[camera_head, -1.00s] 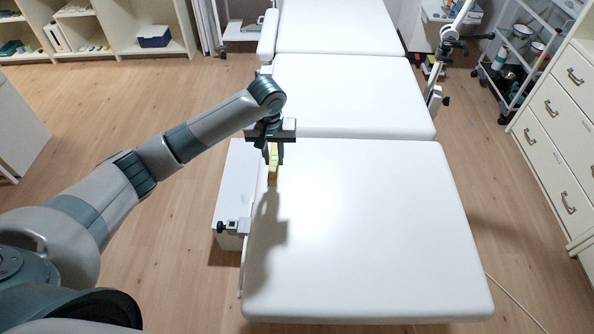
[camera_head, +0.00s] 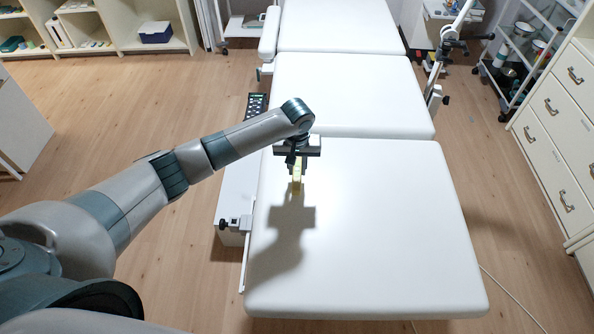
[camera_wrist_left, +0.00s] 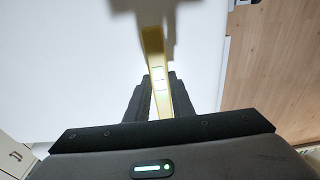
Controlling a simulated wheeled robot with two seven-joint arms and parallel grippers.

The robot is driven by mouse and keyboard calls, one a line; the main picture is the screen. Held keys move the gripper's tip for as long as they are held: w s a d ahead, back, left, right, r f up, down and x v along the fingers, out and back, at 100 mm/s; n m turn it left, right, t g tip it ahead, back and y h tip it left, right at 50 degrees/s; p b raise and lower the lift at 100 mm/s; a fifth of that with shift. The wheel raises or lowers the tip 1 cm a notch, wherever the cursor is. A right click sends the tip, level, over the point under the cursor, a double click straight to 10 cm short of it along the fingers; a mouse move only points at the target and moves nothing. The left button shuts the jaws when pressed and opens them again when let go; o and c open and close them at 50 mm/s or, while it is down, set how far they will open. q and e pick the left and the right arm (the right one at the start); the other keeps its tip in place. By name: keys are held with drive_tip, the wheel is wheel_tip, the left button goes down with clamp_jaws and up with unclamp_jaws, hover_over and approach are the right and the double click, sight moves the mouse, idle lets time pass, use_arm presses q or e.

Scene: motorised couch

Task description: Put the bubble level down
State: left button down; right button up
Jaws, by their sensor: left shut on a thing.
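The bubble level is a yellow bar (camera_head: 296,187) with a pale vial, seen in the head view just below my left gripper (camera_head: 297,171). In the left wrist view the bubble level (camera_wrist_left: 155,62) stands out between the dark fingers of my left gripper (camera_wrist_left: 160,98), which are shut on it. My left gripper is over the near section of the white couch (camera_head: 370,230), near its left side. I cannot tell whether the level touches the couch surface. My right gripper is not in view.
A black keypad (camera_head: 257,106) lies left of the couch. A clamp (camera_head: 233,223) sits at the couch's left edge. Drawers (camera_head: 560,150) and a wire trolley (camera_head: 515,60) stand at the right. The couch surface right of my gripper is clear.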

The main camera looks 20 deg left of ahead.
sight(297, 174)
use_arm(q)
drive_tip(key=shift+f, duration=1.15)
drive_tip(key=shift+f, duration=0.1)
drive_tip(key=c, duration=1.5)
unclamp_jaws()
drive_tip(key=shift+c, duration=0.2)
wheel_tip(297, 174, up, 12)
drive_tip(key=s+b, duration=0.1)
drive_tip(key=b, duration=0.1)
drive_tip(key=shift+s+d, duration=0.2)
